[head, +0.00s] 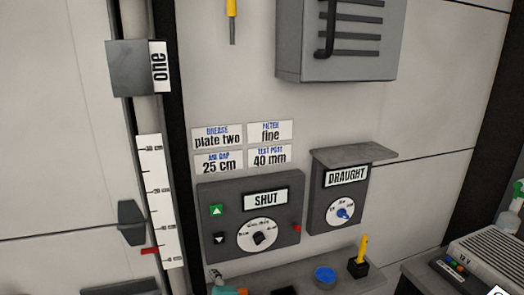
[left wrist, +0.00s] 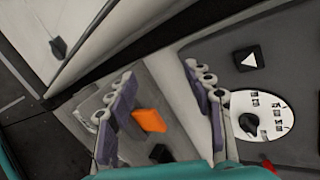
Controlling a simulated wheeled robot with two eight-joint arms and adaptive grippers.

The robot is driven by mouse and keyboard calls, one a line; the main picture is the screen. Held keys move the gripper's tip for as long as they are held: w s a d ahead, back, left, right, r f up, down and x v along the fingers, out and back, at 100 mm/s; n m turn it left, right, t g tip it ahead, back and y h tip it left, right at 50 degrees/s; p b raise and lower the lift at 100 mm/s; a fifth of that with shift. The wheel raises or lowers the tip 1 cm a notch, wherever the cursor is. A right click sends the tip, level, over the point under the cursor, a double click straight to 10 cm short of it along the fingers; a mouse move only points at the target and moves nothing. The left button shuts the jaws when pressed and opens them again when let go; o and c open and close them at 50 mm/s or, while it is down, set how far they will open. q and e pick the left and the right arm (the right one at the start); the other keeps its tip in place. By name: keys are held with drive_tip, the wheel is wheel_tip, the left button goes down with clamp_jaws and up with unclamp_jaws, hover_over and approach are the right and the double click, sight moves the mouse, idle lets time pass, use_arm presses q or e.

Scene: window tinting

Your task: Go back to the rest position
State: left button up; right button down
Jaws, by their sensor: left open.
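My left gripper shows in the left wrist view (left wrist: 159,76), its two purple-grey fingers spread apart with nothing held between them. An orange object (left wrist: 149,121) is seen beyond, in the gap between the fingers, on a grey surface. The control panel with the white dial (left wrist: 264,118) and a white-triangle button (left wrist: 248,60) is to the right of the fingers. In the head view only a small grey and teal part of my left gripper (head: 216,277) shows at the bottom edge, below the panel reading SHUT (head: 265,199). My right gripper is in neither view.
A DRAUGHTY panel (head: 346,176) hangs right of the SHUT panel. Below is a grey shelf (head: 295,272) with a blue round item (head: 325,275) and a yellow-handled tool (head: 361,250) in a black holder. A vertical scale (head: 160,203) stands left. A vented box (head: 490,255) is at right.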

use_arm(q)
drive_tip(key=s+a+f+n+g+h, duration=0.1)
drive_tip(key=s+a+f+n+h, duration=0.1)
drive_tip(key=s+n, duration=0.5)
drive_tip(key=s+a+f+n+g+h, duration=0.2)
drive_tip(key=s+a+f+n+h, duration=0.1)
drive_tip(key=s+n, duration=0.5)
drive_tip(key=shift+s+n+g, duration=0.3)
drive_tip(key=shift+n, duration=0.1)
drive_tip(key=shift+s+d+n+h, duration=0.3)
drive_tip(key=shift+n, duration=0.2)
drive_tip(key=shift+c, duration=0.3)
